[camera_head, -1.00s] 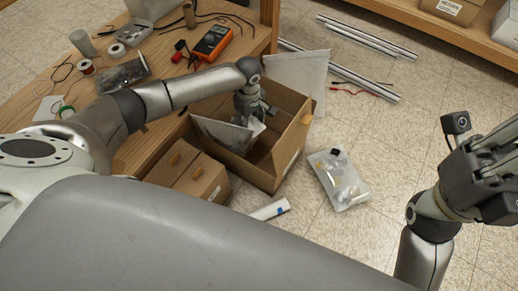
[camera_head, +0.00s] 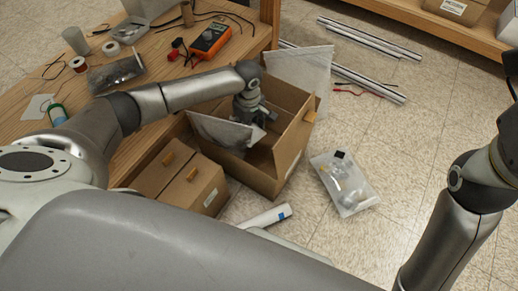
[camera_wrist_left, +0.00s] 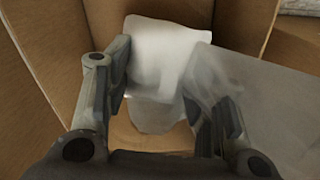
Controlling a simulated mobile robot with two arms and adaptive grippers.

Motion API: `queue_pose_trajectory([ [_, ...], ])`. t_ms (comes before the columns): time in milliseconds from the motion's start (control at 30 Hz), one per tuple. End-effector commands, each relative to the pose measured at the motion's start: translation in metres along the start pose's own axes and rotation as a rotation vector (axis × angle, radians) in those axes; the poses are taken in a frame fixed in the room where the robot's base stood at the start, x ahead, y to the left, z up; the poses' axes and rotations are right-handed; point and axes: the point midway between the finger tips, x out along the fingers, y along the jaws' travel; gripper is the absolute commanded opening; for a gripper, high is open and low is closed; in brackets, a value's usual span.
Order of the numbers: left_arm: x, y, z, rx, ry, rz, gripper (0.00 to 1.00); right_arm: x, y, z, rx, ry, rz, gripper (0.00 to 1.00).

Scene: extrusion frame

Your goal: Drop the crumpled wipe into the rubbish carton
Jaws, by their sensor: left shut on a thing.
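The rubbish carton (camera_head: 283,170) is an open brown box on the floor beside the wooden bench. My left gripper (camera_head: 254,118) points down into its opening. In the left wrist view the gripper (camera_wrist_left: 160,112) is shut on the crumpled wipe (camera_wrist_left: 165,55), a white, soft-looking piece between and beyond the fingers. Carton walls surround it in that view. In the head view the wipe is mostly hidden by the gripper. A pale translucent sheet (camera_head: 222,132) stands tilted in the carton's left side and shows close to the right finger (camera_wrist_left: 265,95). My right gripper is outside the picture.
A closed small carton (camera_head: 182,182) stands left of the rubbish carton. A clear bag of parts (camera_head: 343,182) and a white roll (camera_head: 265,216) lie on the floor. Another pale sheet (camera_head: 300,68) stands behind the carton. The bench (camera_head: 150,60) holds a multimeter (camera_head: 210,40).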

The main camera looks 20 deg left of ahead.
Motion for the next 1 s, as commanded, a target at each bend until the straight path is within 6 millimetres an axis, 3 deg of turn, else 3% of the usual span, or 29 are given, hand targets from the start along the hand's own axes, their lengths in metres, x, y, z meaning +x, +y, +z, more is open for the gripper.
queue_pose_trajectory([
  [100, 0.000, 0.000, 0.000, 0.000, 0.000, 0.000, 0.28, 0.000, 0.000, 0.000, 0.000, 0.000, 0.000, 0.00],
  [133, 0.000, 0.000, 0.000, 0.000, 0.000, 0.000, 0.51, 0.000, 0.000, 0.000, 0.000, 0.000, 0.000, 0.00],
  [333, 0.000, 0.000, 0.000, 0.000, 0.000, 0.000, 0.75, 0.000, 0.000, 0.000, 0.000, 0.000, 0.000, 0.00],
  [733, -0.006, 0.001, 0.000, 0.000, -0.001, 0.002, 0.75, 0.000, 0.000, -0.001, 0.000, 0.001, 0.000, 0.00],
  [1000, -0.056, 0.001, 0.000, 0.001, -0.001, 0.004, 0.75, 0.000, 0.000, 0.000, 0.000, 0.000, 0.000, 0.00],
])
